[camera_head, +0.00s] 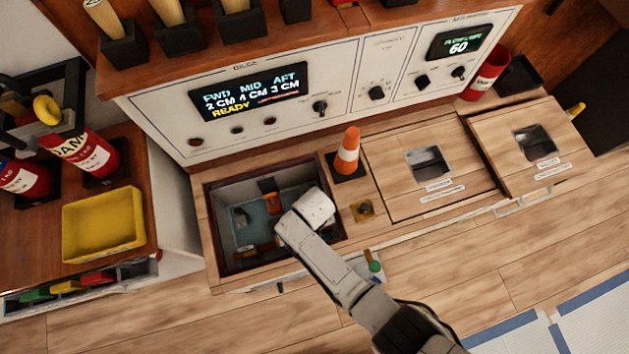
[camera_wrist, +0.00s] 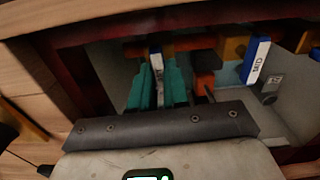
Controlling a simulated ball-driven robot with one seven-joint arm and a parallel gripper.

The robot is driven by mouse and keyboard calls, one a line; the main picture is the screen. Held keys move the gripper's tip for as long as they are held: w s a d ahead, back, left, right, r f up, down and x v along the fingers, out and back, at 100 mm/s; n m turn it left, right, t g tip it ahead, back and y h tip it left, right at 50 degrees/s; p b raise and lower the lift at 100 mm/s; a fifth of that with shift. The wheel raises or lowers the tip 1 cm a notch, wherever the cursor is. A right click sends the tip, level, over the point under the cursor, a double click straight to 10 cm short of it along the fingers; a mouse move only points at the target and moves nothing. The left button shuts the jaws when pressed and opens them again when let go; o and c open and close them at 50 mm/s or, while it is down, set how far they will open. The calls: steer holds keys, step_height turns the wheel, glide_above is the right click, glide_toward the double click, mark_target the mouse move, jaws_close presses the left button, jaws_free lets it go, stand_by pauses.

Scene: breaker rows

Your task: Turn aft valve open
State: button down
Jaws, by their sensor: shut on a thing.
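In the wrist view my gripper (camera_wrist: 158,90) has its two teal fingers closed on a narrow, pale-ended valve handle (camera_wrist: 156,62). No label on this handle can be read, so I cannot tell from the frames which valve it is. To its right is a blue and white handle marked MID (camera_wrist: 256,61), with orange parts between. In the head view my arm reaches down into the open hatch (camera_head: 212,226) in the bench, and my wrist hides the fingers. An orange part (camera_head: 268,188) shows inside the hatch. The panel display (camera_head: 250,92) reads FWD 2 cm, MID 4 cm, AFT 3 cm, READY.
The hatch's dark red wall (camera_wrist: 62,62) is close on the left in the wrist view. An orange cone (camera_head: 348,152) stands right of the hatch. A yellow tray (camera_head: 103,222) is on the left counter. Closed lids (camera_head: 395,150) cover the bench to the right.

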steer(key=shift+m, duration=0.4)
steer(key=c, duration=1.1)
jaws_free()
step_height(320, 180, up, 11)
steer(key=p, duration=0.4)
steer(key=shift+f, duration=0.1)
